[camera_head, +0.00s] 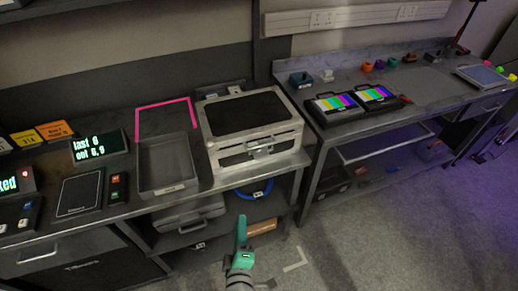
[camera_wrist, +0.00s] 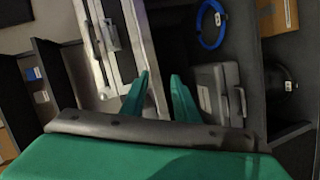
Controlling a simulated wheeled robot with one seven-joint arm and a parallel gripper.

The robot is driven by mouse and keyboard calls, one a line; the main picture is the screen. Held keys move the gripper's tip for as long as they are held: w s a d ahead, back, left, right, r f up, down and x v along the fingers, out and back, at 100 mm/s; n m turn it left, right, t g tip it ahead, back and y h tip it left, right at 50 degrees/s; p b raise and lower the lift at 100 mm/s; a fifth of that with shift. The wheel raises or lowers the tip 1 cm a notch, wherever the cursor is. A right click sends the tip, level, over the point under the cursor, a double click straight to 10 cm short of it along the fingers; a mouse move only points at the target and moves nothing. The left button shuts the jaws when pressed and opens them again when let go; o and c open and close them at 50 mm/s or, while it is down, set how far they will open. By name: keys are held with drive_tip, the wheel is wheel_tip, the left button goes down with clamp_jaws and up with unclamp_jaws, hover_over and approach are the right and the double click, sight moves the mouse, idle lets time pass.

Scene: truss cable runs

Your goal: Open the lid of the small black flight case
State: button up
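My gripper (camera_head: 242,232), with green fingers, hangs in front of the left bench, below the bench top. In the wrist view its fingers (camera_wrist: 159,85) are apart with nothing between them. A silver-edged case with a black top panel (camera_head: 248,113) sits on the left bench, its top down. A dark grey case (camera_head: 188,214) with a handle lies on the shelf below, and also shows in the wrist view (camera_wrist: 211,92). I cannot tell which is the small black flight case.
A grey tray (camera_head: 144,186) and pink corner marking (camera_head: 163,102) are left of the silver-edged case. A blue cable coil (camera_head: 254,190) is on the lower shelf. Two black units with colour bars (camera_head: 331,105) (camera_head: 376,95) stand on the right bench. The floor (camera_head: 370,230) at the right is open.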

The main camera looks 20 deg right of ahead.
drive_tip(key=w+d+r+g+h, duration=0.1)
drive_tip(key=w+d+r+h, duration=0.1)
drive_tip(key=w+r+h, duration=0.4)
drive_tip(key=w+d+r+g+h, duration=0.1)
drive_tip(key=w+d+r+g, duration=0.15)
drive_tip(key=w+r, duration=0.4)
drive_tip(key=d+r+x, duration=0.1)
drive_tip(key=r+x, duration=0.1)
drive_tip(key=x, duration=0.7)
drive_tip(key=shift+d+r+m+t, duration=0.2)
drive_tip(key=shift+d+m+t, duration=0.1)
drive_tip(key=shift+t, duration=0.05)
drive_tip(key=shift+a, duration=0.2)
clamp_jaws()
